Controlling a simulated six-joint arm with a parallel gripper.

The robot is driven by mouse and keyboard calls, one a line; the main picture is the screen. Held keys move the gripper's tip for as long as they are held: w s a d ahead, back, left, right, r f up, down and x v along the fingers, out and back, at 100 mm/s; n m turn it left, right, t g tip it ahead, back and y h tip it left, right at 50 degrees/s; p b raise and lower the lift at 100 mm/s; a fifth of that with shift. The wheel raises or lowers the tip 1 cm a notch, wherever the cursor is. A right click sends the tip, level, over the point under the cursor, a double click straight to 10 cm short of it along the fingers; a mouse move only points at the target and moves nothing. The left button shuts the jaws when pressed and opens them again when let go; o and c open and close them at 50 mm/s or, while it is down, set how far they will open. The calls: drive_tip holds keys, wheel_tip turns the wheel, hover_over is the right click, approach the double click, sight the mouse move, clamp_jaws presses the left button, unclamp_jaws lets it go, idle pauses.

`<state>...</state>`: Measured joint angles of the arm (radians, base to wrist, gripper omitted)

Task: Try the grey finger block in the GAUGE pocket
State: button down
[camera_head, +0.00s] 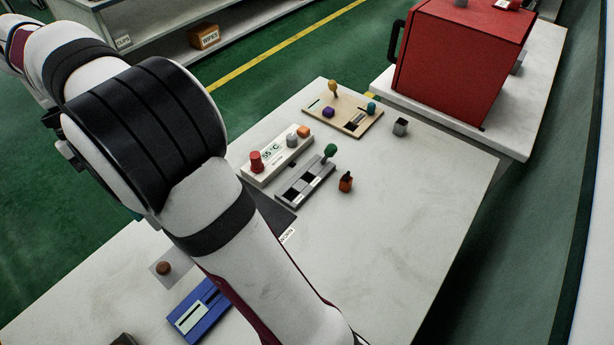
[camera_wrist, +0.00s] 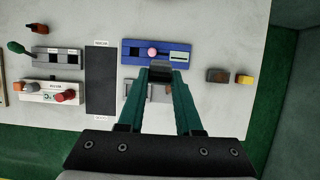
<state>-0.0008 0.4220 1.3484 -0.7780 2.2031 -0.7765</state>
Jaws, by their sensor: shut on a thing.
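In the wrist view my gripper (camera_wrist: 160,76) has its two teal fingers shut on a small dark grey block (camera_wrist: 160,68), partly hidden between the tips. The held block is just in front of the blue fixture (camera_wrist: 130,45) with its pink knob, seen from above; I cannot tell its height. The blue fixture also shows in the head view (camera_head: 190,325). A grey two-section fixture (camera_wrist: 57,58) with a green knob lies to the left, also in the head view (camera_head: 291,194). I cannot read which pocket is marked GAUGE. My arm hides the gripper in the head view.
A white display box (camera_head: 268,169) with a red knob stands beside the grey fixture. A black mat (camera_wrist: 101,80) lies left of the blue fixture. An orange-brown block (camera_head: 346,183), a grey block (camera_head: 400,128) and a tan board (camera_head: 320,113) stand nearby.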

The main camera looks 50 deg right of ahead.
wheel_tip(320, 180, down, 16)
idle(7.3)
